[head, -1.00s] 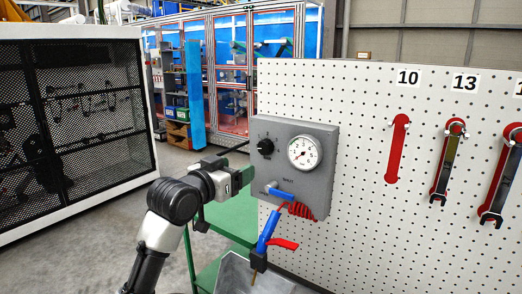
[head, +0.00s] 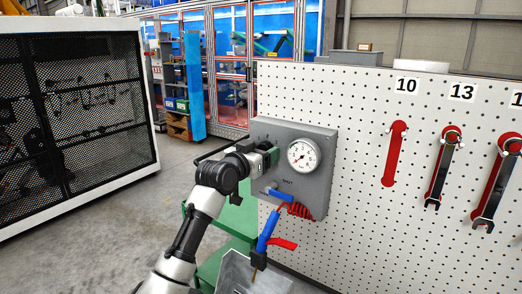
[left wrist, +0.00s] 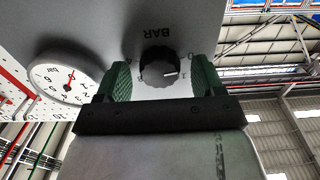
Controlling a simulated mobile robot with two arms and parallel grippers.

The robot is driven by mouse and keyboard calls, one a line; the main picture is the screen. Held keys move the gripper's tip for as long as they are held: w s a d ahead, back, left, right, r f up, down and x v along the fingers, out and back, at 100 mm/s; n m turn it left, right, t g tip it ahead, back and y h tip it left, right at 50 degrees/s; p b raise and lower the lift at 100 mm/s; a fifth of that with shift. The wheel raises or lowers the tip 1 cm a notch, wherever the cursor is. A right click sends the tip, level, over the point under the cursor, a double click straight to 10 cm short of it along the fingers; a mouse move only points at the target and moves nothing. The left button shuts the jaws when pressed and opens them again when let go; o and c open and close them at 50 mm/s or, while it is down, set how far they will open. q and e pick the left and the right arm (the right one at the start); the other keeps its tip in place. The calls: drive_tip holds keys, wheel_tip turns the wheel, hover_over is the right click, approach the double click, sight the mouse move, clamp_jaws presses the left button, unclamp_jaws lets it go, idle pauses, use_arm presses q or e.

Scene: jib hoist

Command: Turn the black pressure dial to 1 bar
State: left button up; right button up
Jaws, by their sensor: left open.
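The black pressure dial (left wrist: 160,70) sits on a grey panel (head: 318,190). In the left wrist view the panel appears upside down, with "BAR" beside the dial. The dial's white mark points to the picture's right, between the printed 0 and 1. My left gripper (head: 269,155) is at the panel and hides the dial in the head view. Its green fingers are open, one on each side of the dial, with a visible gap at each side. The white round gauge (head: 303,155) is right of the gripper. My right gripper is not in view.
A blue air gun (head: 267,230) with a red lever and red coiled hose hangs below the panel. A white pegboard (head: 355,150) holds several red-backed wrenches at the right. A mesh cabinet (head: 75,110) stands at the left, with floor between.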

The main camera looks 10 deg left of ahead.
use_arm(q)
drive_tip(key=c, duration=0.9)
drive_tip(key=shift+m, duration=4.9)
